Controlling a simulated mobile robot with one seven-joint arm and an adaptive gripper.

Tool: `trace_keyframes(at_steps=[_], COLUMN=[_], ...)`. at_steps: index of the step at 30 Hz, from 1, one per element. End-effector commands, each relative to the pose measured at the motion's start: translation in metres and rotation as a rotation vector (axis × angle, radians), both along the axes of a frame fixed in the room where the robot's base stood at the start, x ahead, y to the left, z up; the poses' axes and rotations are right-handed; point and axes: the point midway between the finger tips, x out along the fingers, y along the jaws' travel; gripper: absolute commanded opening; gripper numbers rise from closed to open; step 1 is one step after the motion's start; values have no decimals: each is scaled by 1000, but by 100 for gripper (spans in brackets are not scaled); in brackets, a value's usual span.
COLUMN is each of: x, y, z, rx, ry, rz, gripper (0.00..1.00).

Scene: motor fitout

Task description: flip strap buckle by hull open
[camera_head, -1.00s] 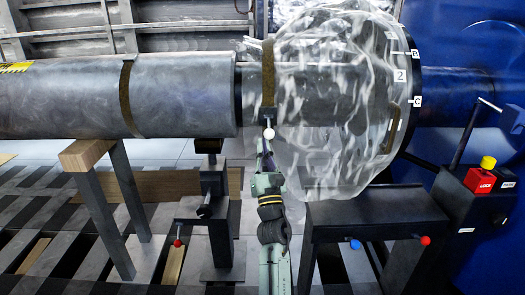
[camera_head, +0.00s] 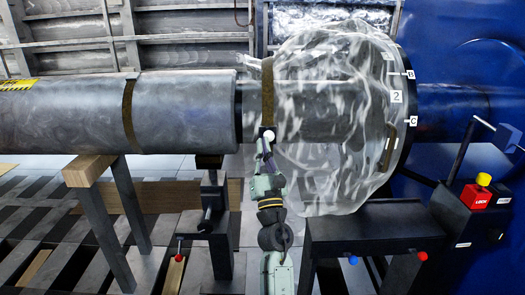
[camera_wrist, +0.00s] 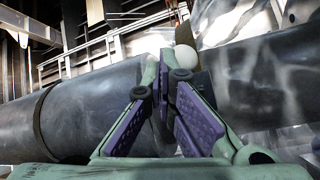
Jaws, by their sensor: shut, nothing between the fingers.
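A brown strap (camera_head: 267,92) runs down the left end of the clear-wrapped part, with a dark buckle (camera_head: 267,129) at its lower end. A white ball knob (camera_head: 268,136) sits at that buckle; the wrist view also shows the knob (camera_wrist: 186,56) close to the fingertips. My gripper (camera_head: 263,152) is just below the knob, pointing up. In the wrist view its fingers (camera_wrist: 161,64) are together at the tips, with nothing visibly held. Contact with the knob cannot be told. Another brown strap (camera_head: 390,148) shows on the wrap's right side, near the blue hull (camera_head: 460,85).
The grey shaft (camera_head: 185,110) with its own strap (camera_head: 128,115) lies left. Dark stands (camera_head: 365,228) and a wood-topped trestle (camera_head: 90,169) stand below. A red LOCK box (camera_head: 474,198) with a yellow button is at right. The slatted floor is open at lower left.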

Motion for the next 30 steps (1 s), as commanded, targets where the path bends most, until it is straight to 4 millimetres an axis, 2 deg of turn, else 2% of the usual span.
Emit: trace_keyframes(at_steps=[6,23,30], x=[1,1,3], y=[-1,-1,-1], z=[8,9,-4], rx=[0,0,-1], ry=[-1,-1,0], rz=[-2,-2,-2], gripper=[0,0,0])
